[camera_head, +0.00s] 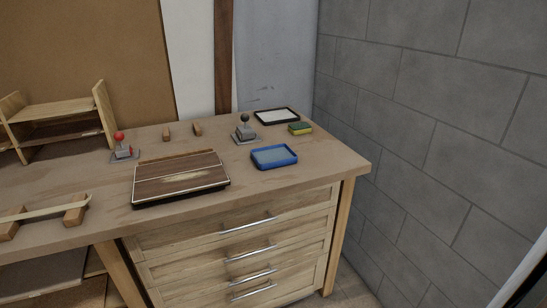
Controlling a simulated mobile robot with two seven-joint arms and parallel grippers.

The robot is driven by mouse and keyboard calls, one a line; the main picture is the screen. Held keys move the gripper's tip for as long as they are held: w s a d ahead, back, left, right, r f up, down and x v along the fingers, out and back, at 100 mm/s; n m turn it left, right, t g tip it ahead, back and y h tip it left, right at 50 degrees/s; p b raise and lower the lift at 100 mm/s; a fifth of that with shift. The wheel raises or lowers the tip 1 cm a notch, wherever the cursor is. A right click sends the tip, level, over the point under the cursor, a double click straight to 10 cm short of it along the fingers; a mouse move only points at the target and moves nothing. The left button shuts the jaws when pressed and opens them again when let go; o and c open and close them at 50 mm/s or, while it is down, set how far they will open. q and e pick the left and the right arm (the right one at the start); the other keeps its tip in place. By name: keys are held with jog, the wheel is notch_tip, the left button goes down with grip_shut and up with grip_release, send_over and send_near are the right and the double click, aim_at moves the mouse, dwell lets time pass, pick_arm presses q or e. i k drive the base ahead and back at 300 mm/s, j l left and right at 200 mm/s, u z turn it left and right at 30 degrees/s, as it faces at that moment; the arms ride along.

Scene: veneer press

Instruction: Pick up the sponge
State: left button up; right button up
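The sponge (300,129) is a small block, yellow with a dark green layer. It lies on the wooden workbench top (325,160) near its back right corner, beside the grey block wall. It sits just in front of a black-framed white tray and behind the blue tray. Neither of my grippers is in view.
A blue tray (274,157), a black-framed tray (276,116), a black-knobbed lever (245,130), a red-knobbed lever (123,148) and a dark wood panel (180,177) stand on the bench. Drawers (240,245) are below. The grey wall (430,130) bounds the right.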

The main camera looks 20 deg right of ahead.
aim_at(303, 128)
jog(key=i+l+u, duration=0.2)
jog(key=l, duration=0.2)
jog(key=l+u, duration=0.2)
jog(key=l, duration=0.2)
jog(key=i+l+u, duration=0.15)
jog(key=l, duration=0.3)
